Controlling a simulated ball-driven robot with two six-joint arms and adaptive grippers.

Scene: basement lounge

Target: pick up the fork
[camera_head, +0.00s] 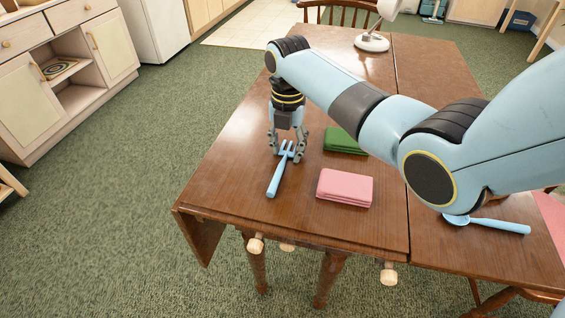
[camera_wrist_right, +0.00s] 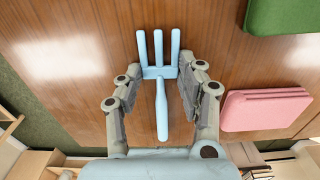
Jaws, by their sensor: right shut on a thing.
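The light-blue fork (camera_head: 276,178) is on or just above the brown wooden table (camera_head: 240,150), left of the folded pink cloth; I cannot tell whether it touches the wood. My right gripper (camera_head: 287,151) points down over its tined end and is shut on it, with the handle toward the table's front edge. In the right wrist view the fork (camera_wrist_right: 161,98) lies between the two fingers (camera_wrist_right: 168,80), at the base of its tines, with the tines pointing up in the picture. My left gripper is not in view.
A folded pink cloth (camera_head: 345,187) and a folded green cloth (camera_head: 343,141) lie right of the fork. A light-blue utensil (camera_head: 500,226) lies farther right, partly hidden by my arm. A white object with a round base (camera_head: 371,42) stands at the back. The table's left side is clear.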

